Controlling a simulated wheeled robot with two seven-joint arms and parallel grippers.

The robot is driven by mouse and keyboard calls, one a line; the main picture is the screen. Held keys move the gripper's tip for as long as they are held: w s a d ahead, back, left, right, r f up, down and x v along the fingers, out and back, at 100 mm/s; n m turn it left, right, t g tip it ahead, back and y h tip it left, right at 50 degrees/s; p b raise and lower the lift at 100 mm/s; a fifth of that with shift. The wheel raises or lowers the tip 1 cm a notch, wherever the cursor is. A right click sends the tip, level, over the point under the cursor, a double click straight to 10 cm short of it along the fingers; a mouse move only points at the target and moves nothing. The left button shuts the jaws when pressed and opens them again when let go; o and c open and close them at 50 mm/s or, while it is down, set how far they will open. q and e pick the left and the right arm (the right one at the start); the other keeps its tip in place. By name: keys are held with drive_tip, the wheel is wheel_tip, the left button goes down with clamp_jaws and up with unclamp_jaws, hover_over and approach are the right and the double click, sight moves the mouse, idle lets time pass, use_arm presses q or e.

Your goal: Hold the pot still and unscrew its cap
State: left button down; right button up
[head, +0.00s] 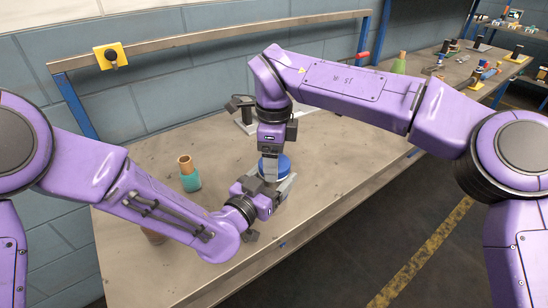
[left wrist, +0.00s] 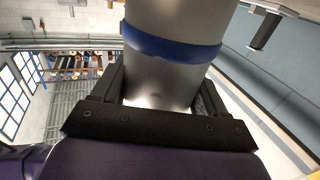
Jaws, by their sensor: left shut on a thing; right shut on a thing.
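The pot (left wrist: 160,85) is a silver cylinder with a blue band (left wrist: 155,42) around it, between my left gripper's fingers in the left wrist view. In the head view its blue part (head: 284,166) shows above the worktable, partly hidden by my grippers. My left gripper (head: 279,189) is shut on the pot from the side, low down. My right gripper (head: 270,168) points straight down from above and is shut at the pot's top, where the cap is. The cap is mostly hidden behind the right fingers, so I cannot tell how far it is turned.
A teal cone with a brown top (head: 189,176) stands on the worktable (head: 335,165) left of the pot. A grey device (head: 243,112) stands behind. A yellow box with a black knob (head: 110,56) is on the back rail.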

drive_tip(key=shift+r, duration=0.2)
drive_tip(key=shift+r, duration=0.9)
wheel_tip(320, 180, up, 4)
drive_tip(key=shift+r, duration=0.1)
use_arm(q)
unclamp_jaws()
